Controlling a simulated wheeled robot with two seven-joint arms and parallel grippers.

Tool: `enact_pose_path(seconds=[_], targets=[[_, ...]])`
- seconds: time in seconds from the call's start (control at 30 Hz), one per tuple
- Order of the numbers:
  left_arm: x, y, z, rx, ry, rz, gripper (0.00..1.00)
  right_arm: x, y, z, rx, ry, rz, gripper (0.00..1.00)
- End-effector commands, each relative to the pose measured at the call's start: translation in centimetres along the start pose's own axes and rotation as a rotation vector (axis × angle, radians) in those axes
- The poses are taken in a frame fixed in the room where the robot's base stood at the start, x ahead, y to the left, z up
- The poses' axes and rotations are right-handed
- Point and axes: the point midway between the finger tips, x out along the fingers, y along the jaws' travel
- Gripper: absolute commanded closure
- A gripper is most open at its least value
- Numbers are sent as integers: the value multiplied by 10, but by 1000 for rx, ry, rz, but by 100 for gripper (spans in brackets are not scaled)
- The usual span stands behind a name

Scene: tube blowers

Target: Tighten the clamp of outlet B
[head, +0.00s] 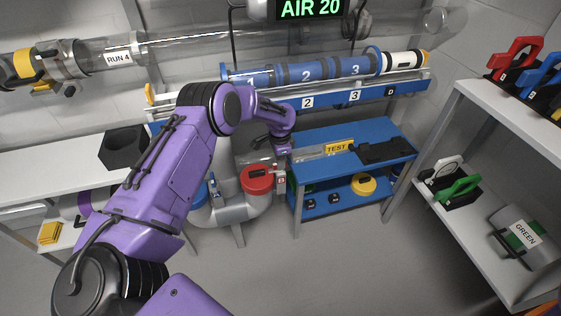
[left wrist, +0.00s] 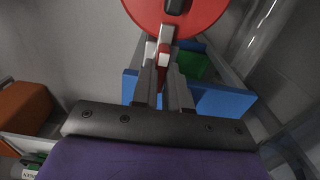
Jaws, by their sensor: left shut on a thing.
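The red round cap of an outlet (head: 257,179) sits on a grey pipe elbow near the middle of the head view, with a dark piece on its top. A small red and white clamp lever (head: 281,181) stands at its right edge. In the left wrist view the red cap (left wrist: 175,14) is at the top and the lever (left wrist: 165,52) is between my fingers. My left gripper (head: 281,155) reaches down from above and is shut on that lever. The fingers hide part of it, and I cannot read its letter clearly. My right gripper is not in view.
A blue outlet (head: 199,194) stands left of the red one on the same pipework. A blue cart (head: 328,135) marked TEST is close on the right. Shelves (head: 470,210) stand farther right. Blue tubes (head: 300,72) lie on a rack behind. The floor in front is clear.

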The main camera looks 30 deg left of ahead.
Motion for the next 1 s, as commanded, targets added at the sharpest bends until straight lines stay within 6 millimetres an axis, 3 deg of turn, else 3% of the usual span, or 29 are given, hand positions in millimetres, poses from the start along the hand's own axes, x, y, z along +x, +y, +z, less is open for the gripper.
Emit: enact_pose_path(seconds=[0.57,0.6,0.67,1.0], targets=[[2,1,2,36,-7,4,100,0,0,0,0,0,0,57],[2,1,2,36,-7,4,80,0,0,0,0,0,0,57],[2,1,2,35,-6,4,61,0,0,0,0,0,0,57],[-4,0,0,34,-2,1,61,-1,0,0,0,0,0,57]])
